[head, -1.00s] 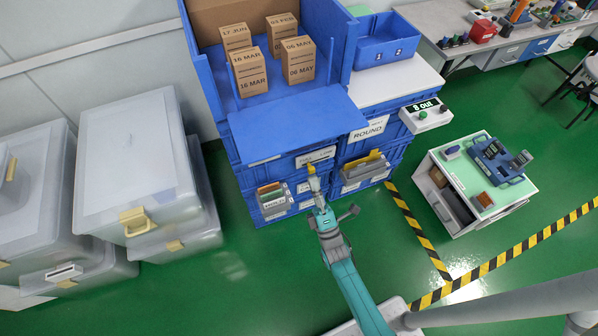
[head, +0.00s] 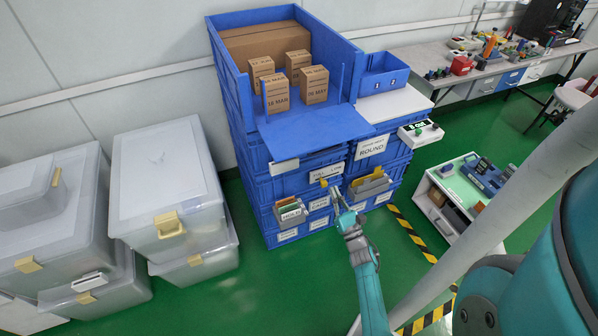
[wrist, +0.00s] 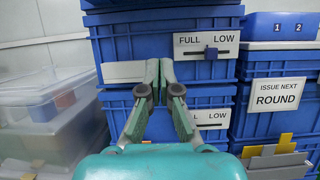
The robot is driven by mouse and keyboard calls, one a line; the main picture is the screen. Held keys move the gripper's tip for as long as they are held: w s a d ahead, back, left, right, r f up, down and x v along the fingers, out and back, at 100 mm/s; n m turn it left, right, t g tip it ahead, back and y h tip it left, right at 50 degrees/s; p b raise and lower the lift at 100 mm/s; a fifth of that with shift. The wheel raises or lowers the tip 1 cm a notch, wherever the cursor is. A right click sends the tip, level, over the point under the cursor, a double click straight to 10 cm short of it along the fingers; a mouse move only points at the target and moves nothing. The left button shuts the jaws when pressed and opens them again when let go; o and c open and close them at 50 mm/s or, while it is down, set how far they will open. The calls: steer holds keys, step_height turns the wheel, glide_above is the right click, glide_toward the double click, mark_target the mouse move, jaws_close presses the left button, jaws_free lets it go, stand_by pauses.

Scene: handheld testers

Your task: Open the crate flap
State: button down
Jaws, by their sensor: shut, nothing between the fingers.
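The blue crate (head: 232,78) on top of the stack has its front flap (head: 315,128) folded down and outward, away from the upright side walls. Cartons show inside behind it. My gripper (head: 334,190) is below and in front of the flap, apart from it, near the stack's lower crates. In the wrist view my gripper's fingertips (wrist: 159,72) are together with nothing between them. They are in front of a blue crate face with a white strip and a FULL/LOW slider panel (wrist: 207,46). I cannot tell whether the flap shows in the wrist view.
Card holders, one marked HOLD (head: 291,211), stick out from the lower crates. Clear lidded bins (head: 165,180) stand left. A white-topped stack marked ROUND (head: 372,147) and a small cart (head: 450,190) stand right. Green floor (head: 215,285) is open in front.

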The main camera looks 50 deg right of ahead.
glide_toward(316, 135)
steer(key=shift+w+d+f, duration=0.75)
steer(key=shift+d+f, duration=0.05)
steer(key=shift+f, duration=0.15)
steer(key=shift+w+d+f, duration=0.8)
steer(key=shift+d+f, duration=0.05)
steer(key=shift+f, duration=0.1)
steer(key=r, duration=0.3)
steer(key=shift+s+a, duration=0.2)
steer(key=shift+s, duration=0.2)
